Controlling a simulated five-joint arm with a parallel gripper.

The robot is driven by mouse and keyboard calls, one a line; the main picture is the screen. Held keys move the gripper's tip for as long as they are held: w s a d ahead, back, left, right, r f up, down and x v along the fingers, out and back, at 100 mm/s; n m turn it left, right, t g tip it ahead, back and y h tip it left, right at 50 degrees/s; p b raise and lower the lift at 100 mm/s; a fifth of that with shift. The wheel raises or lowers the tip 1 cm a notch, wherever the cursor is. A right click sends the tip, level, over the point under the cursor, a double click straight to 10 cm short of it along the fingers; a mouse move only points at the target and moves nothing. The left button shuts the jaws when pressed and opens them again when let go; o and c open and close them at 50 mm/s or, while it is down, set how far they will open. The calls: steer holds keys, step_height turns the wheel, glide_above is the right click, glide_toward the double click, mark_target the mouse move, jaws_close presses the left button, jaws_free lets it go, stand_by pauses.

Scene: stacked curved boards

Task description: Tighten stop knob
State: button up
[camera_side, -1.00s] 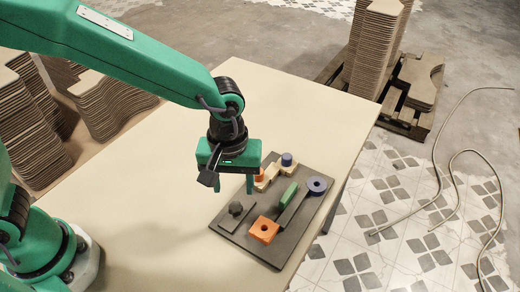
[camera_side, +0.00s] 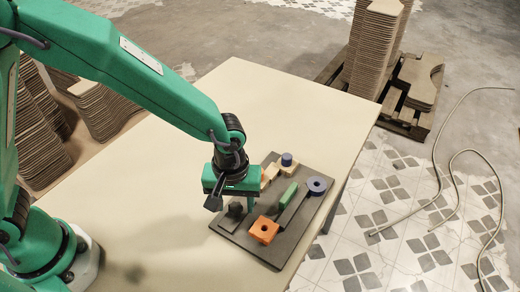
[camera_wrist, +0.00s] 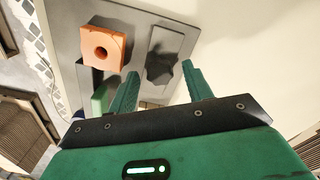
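The stop knob is a dark lobed knob (camera_side: 236,209) on a small dark plate at the near left part of the grey board (camera_side: 272,258). In the wrist view the dark knob (camera_wrist: 161,68) sits on its grey plate, beyond and between my fingertips. My gripper (camera_side: 237,203) is low over the board, right at the knob, its green fingers pointing down. In the wrist view its fingers (camera_wrist: 160,82) are spread apart with nothing between them. Whether the fingers reach down around the knob I cannot tell.
An orange block with a hole (camera_side: 263,230) is right of the knob. A green block (camera_side: 288,193) on a dark rail, a blue ring (camera_side: 317,185) and cream blocks with a blue cylinder (camera_side: 287,160) stand farther back. The pale table (camera_side: 150,215) is clear on the left.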

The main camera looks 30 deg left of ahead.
steer(key=c, duration=0.9)
steer(key=shift+c, duration=0.2)
